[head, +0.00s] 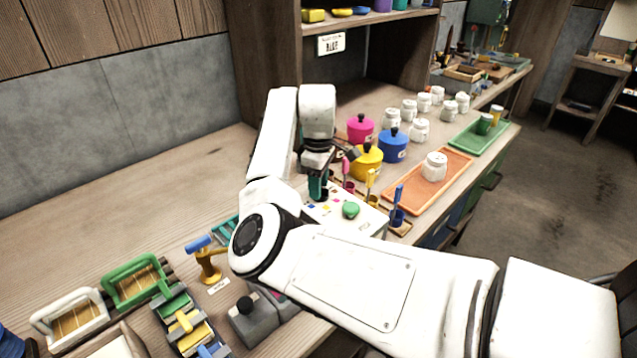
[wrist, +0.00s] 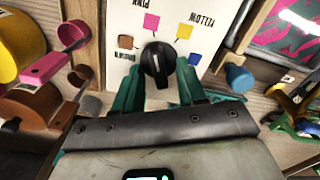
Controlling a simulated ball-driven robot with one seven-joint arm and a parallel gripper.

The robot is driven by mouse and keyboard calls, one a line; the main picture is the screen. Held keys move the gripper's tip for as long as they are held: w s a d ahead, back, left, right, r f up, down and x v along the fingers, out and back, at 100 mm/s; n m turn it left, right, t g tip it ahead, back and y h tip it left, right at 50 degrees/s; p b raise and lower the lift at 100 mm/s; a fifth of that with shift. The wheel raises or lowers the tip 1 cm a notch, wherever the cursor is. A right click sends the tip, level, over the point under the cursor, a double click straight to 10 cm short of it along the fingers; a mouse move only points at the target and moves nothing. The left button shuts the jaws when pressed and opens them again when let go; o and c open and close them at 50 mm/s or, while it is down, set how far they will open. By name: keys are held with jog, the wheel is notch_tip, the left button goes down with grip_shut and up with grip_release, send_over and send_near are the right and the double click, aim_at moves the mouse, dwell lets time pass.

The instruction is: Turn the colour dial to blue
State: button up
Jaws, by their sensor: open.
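The colour dial, a black round knob (wrist: 157,65), sits on a white panel (wrist: 220,15), which also shows in the head view (head: 372,222). Around the dial are a brown square (wrist: 125,41), a pink square (wrist: 151,21), a yellow square (wrist: 184,31) and a blue square (wrist: 195,58). A small pale mark shows on the knob; I cannot tell surely which colour it points to. My gripper (wrist: 158,78) has its teal fingers apart, one on each side of the knob; contact is unclear. In the head view my gripper (head: 318,188) is over the panel's far left, hiding the dial.
A green knob (head: 350,210) is on the same panel. Coloured scoops and pink, yellow and blue lidded pots (head: 392,145) stand close behind and right. An orange tray (head: 460,163) holds a white jar. Bare bench (head: 120,215) lies left.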

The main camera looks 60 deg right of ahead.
grip_shut()
dwell(0.3)
jog(key=shift+r+m+p, duration=0.1)
jog(key=shift+m+p, duration=0.3)
jog(key=shift+p, duration=0.05)
jog(key=shift+d+r+m+p, duration=0.1)
jog(key=shift+m+p, duration=0.8)
jog(key=shift+p, duration=0.15)
jog(key=m+p, duration=0.3)
jog(key=m, duration=0.1)
jog(key=shift+p, duration=0.3)
jog(key=m+p, duration=0.3)
jog(key=m, duration=0.3)
jog(key=shift+s+d+m, duration=0.1)
jog(key=shift+d+m, duration=0.05)
jog(key=shift+m, duration=0.25)
jog(key=m, duration=0.3)
jog(key=m+p, duration=0.1)
jog(key=m, duration=0.2)
jog(key=shift+s+f+m, duration=0.1)
jog(key=shift+f+m, duration=0.1)
jog(key=shift+m, duration=0.1)
jog(key=shift+p, duration=0.3)
